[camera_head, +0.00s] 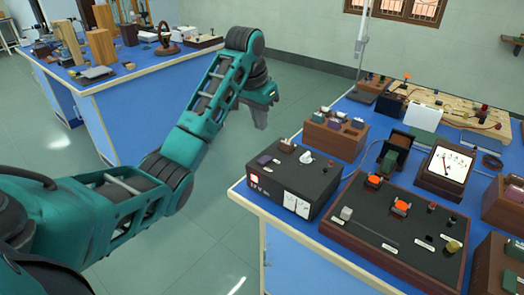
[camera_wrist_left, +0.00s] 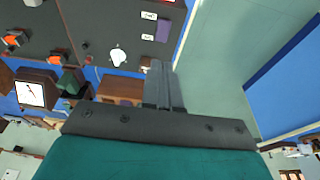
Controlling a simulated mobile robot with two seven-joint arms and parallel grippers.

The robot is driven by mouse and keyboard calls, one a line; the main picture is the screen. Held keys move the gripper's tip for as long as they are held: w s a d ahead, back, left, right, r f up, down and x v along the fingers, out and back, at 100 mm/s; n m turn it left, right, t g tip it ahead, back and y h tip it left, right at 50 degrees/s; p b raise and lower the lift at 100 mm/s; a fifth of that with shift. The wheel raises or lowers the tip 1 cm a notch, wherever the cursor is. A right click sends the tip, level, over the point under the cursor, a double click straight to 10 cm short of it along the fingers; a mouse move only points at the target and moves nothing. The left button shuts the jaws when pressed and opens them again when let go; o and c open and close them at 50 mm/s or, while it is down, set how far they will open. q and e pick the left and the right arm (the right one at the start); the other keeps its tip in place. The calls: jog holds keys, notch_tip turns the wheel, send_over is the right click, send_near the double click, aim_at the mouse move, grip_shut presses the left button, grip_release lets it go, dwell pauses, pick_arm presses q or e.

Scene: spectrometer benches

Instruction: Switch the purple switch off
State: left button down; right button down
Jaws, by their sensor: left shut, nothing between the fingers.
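The purple switch (camera_head: 264,160) is a small rocker on top of the black power box (camera_head: 322,182), near its left edge. It also shows in the left wrist view (camera_wrist_left: 163,30), beside white labels and a white knob (camera_wrist_left: 117,57). I cannot tell which way it is tipped. My left gripper (camera_head: 260,120) hangs above and beyond the box's left side, over the floor gap. In the left wrist view its fingers (camera_wrist_left: 158,70) are together and empty, apart from the switch. My right gripper is not in view.
The box stands at the left corner of the blue bench (camera_head: 248,198). A wooden-framed black panel (camera_head: 353,226) with orange switches is to its right. A wooden block (camera_head: 335,136) stands behind it. Another blue bench (camera_head: 150,74) is at the back left; open floor lies between.

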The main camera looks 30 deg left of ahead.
pick_arm(q)
send_over(264, 160)
jog(key=f, duration=0.9)
jog(key=shift+s, duration=0.4)
jog(key=shift+f, duration=0.65)
